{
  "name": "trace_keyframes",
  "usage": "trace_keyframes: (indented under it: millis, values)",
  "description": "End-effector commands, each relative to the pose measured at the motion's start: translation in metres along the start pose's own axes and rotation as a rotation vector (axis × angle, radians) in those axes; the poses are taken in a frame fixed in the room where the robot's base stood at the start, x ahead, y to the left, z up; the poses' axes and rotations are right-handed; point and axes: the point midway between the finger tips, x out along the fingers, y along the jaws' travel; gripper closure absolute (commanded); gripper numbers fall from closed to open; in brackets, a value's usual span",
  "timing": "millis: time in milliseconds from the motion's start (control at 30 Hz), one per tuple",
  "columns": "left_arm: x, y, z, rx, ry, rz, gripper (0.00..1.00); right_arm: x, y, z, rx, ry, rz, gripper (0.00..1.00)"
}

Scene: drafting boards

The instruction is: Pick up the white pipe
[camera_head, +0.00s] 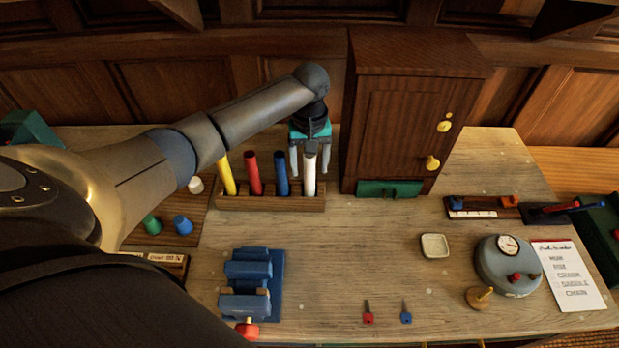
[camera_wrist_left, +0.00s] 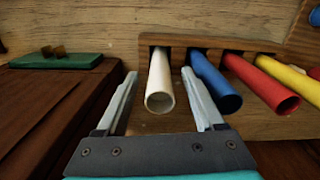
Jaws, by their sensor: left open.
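The white pipe (camera_head: 310,178) stands upright in the right end of a wooden rack (camera_head: 270,204), beside blue, red and yellow pipes. My left gripper (camera_head: 309,160) is open over the white pipe, with one finger to each side of its upper part. In the left wrist view the hollow end of the white pipe (camera_wrist_left: 159,95) shows between the two open fingers (camera_wrist_left: 163,100), nearer the left one in depth order I cannot tell. No contact is clear. My right gripper is not in view.
The blue pipe (camera_head: 281,172) is close to the gripper's left side. A tall wooden cabinet (camera_head: 395,130) stands close on the right. A blue vise (camera_head: 250,285) is in front. The middle of the table is mostly clear.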

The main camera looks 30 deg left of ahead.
Motion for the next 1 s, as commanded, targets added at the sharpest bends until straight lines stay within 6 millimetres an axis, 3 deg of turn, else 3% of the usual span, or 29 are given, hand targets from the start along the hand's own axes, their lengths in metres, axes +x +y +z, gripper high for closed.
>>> trace_keyframes:
  millis: [100, 367, 900, 1000]
  values:
    - [0.0106, -0.0001, 0.0001, 0.0, 0.0, -0.001, 0.3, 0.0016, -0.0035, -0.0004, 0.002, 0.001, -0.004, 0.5]
    - [0.0114, 0.0, -0.0002, 0.001, 0.001, 0.001, 0.32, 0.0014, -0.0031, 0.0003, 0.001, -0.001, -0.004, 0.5]
    - [0.0109, -0.0002, -0.0004, 0.0, 0.001, 0.0, 0.93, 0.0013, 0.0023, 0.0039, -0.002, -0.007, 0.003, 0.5]
    - [0.0109, -0.0002, -0.0005, 0.0, 0.002, 0.0, 1.0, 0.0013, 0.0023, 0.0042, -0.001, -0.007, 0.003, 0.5]
